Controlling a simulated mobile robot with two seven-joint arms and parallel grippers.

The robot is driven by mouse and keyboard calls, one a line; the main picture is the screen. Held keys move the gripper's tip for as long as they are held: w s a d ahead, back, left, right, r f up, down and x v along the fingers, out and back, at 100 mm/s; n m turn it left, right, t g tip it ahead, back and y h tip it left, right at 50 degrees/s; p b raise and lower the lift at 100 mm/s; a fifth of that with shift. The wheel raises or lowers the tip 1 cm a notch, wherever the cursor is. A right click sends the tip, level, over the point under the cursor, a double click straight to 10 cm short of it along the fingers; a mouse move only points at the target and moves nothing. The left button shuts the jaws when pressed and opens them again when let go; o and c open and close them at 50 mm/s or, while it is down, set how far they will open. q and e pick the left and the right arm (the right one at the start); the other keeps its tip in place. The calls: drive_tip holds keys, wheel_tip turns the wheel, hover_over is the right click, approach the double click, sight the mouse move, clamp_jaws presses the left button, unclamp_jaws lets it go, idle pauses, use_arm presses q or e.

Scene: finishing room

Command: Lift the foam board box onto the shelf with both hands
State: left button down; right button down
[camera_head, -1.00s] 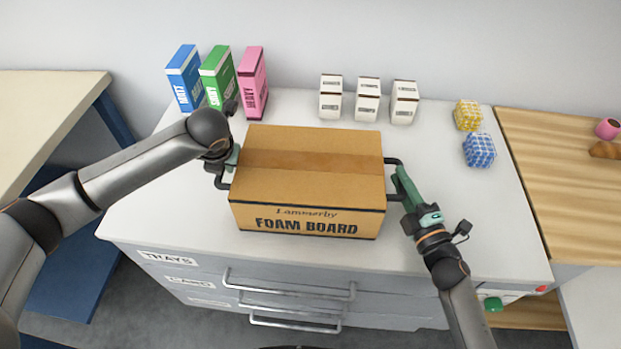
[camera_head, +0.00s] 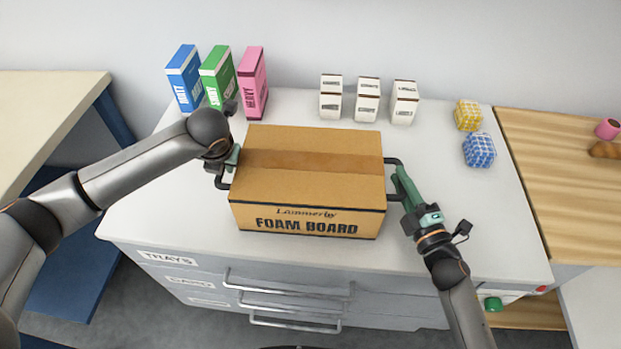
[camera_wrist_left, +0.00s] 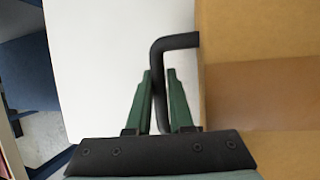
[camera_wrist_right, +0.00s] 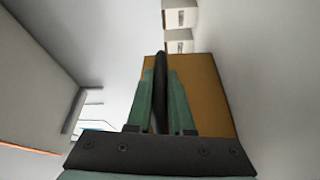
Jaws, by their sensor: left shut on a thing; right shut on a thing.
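The foam board box (camera_head: 309,184) is brown cardboard with "FOAM BOARD" on its front and a dark handle on each side. It sits upright on the white top of the drawer cabinet (camera_head: 190,232). My left gripper (camera_head: 222,172) is at the box's left handle; in the left wrist view its green fingers (camera_wrist_left: 160,80) are on either side of the black bar. My right gripper (camera_head: 400,180) is at the right handle; in the right wrist view its fingers (camera_wrist_right: 160,80) close around the dark bar. No shelf can be made out in these views.
Blue (camera_head: 185,78), green (camera_head: 219,77) and pink (camera_head: 253,83) boxes stand behind, at the back left. Several small white boxes (camera_head: 367,100) stand at the back. Yellow (camera_head: 468,115) and blue (camera_head: 479,150) checked bundles lie right. A wooden table (camera_head: 560,190) adjoins on the right.

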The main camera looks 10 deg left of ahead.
use_arm(q)
drive_tip(key=shift+w+r, duration=0.15)
drive_tip(key=shift+r, duration=0.15)
use_arm(e)
drive_tip(key=shift+r, duration=0.3)
